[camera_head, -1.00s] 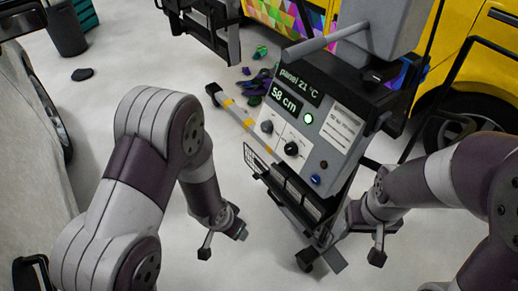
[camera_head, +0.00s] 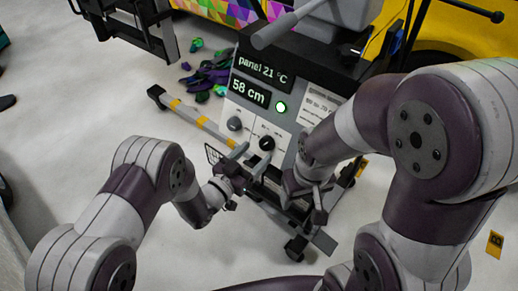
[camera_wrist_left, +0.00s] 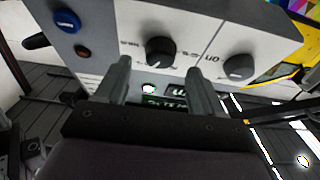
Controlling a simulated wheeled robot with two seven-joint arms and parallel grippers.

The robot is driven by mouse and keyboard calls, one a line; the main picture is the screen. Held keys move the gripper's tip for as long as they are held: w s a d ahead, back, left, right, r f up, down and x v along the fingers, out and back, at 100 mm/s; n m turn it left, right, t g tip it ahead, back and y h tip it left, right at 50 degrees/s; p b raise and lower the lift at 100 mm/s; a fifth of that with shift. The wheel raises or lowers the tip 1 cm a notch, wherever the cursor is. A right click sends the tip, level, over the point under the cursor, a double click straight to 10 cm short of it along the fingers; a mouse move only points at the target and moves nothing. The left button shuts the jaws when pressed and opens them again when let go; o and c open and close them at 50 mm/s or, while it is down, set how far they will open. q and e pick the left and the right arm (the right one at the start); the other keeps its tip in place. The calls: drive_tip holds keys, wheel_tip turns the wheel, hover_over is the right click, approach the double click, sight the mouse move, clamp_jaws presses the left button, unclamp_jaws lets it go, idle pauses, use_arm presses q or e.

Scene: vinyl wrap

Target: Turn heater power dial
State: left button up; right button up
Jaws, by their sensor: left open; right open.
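The heater control panel (camera_head: 290,105) has a lit green light (camera_head: 281,107) and displays reading "panel 21 °C" and "58 cm". Two black dials sit below the displays: a left dial (camera_head: 235,124) and a right dial (camera_head: 267,143). I cannot tell from the labels which is power. My left gripper (camera_head: 250,156) is open just below the right dial. In the left wrist view, that dial (camera_wrist_left: 160,52) lies between and just beyond the fingertips (camera_wrist_left: 160,75), with no clear contact; the other dial (camera_wrist_left: 239,68) is to the right. My right gripper (camera_head: 312,196) is open and empty, low beside the panel.
A blue button (camera_wrist_left: 67,20) and a dark red knob (camera_wrist_left: 82,51) are beside the dials in the left wrist view. A yellow-striped bar (camera_head: 195,118) extends left from the heater. Dark scraps (camera_head: 208,75) lie on the floor behind.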

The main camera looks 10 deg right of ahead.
sight(264, 147)
use_arm(q)
drive_tip(key=x, duration=0.3)
drive_tip(key=shift+w+d, duration=0.1)
drive_tip(key=shift+w, duration=0.05)
drive_tip(key=c, duration=1)
drive_tip(key=shift+c, duration=0.2)
drive_tip(key=shift+n, duration=0.5)
drive_tip(key=n+t+y, duration=0.1)
drive_tip(key=n, duration=0.2)
drive_tip(key=n+t+y+p, duration=0.1)
drive_tip(key=n, duration=0.2)
drive_tip(key=shift+s+d+r, duration=0.1)
drive_tip(key=shift+s, duration=0.1)
drive_tip(key=n+y, duration=0.1)
drive_tip(key=n, duration=0.2)
drive_tip(key=n+y+p, duration=0.1)
drive_tip(key=n+y, duration=0.1)
drive_tip(key=n, duration=0.2)
drive_tip(key=shift+d, duration=0.1)
drive_tip(key=shift+s+n, duration=0.1)
drive_tip(key=shift+n, duration=0.3)
